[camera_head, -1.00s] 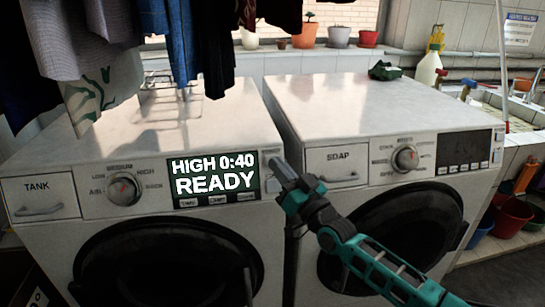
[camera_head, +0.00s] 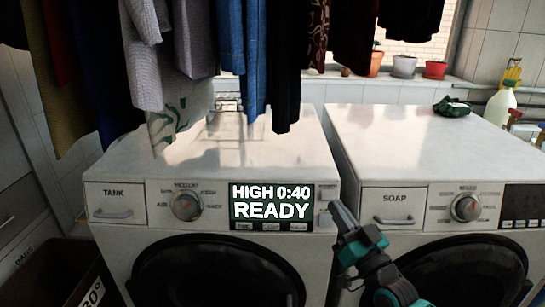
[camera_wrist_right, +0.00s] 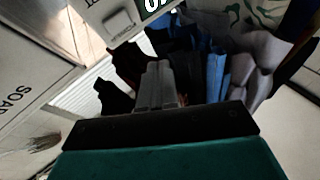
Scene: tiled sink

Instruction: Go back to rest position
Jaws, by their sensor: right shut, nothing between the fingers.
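My right gripper (camera_head: 337,210) is shut and empty in the head view. Its tip is just in front of the left machine, close to the small buttons at the right of the display. The display (camera_head: 271,207) reads "HIGH 0:40 READY". In the right wrist view, the closed fingers (camera_wrist_right: 160,85) point towards hanging clothes, with a corner of the display and a square button (camera_wrist_right: 120,22) above them. My left gripper is not in view.
The left machine (camera_head: 150,240) has a TANK drawer; the right machine (camera_head: 400,150) has a SOAP drawer. Hanging clothes (camera_head: 190,40) fill the upper left. A dark green item (camera_head: 452,106) lies on the right machine. A box (camera_head: 60,280) stands at the lower left.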

